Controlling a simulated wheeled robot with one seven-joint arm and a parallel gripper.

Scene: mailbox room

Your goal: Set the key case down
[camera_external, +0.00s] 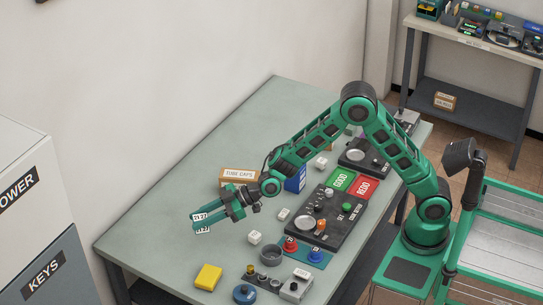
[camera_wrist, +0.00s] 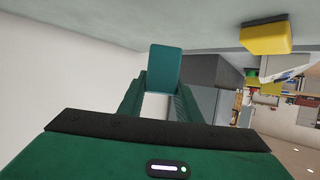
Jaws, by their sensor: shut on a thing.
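My gripper (camera_external: 208,220) reaches out over the left part of the grey-green table. It is shut on the key case, a teal, flat, rounded-corner block that shows between the fingers in the wrist view (camera_wrist: 165,66). In the external view the fingers and small white number labels at their ends largely hide the case, and I cannot separate it clearly from the similarly green fingers. I cannot tell whether the case touches the tabletop.
A yellow block (camera_external: 208,277) lies on the table (camera_external: 150,230) toward the front. A tan labelled box (camera_external: 238,177) stands behind my gripper. A white cube (camera_external: 255,237), a grey round cup (camera_external: 271,255) and button panels lie to the right. The table's left end is clear.

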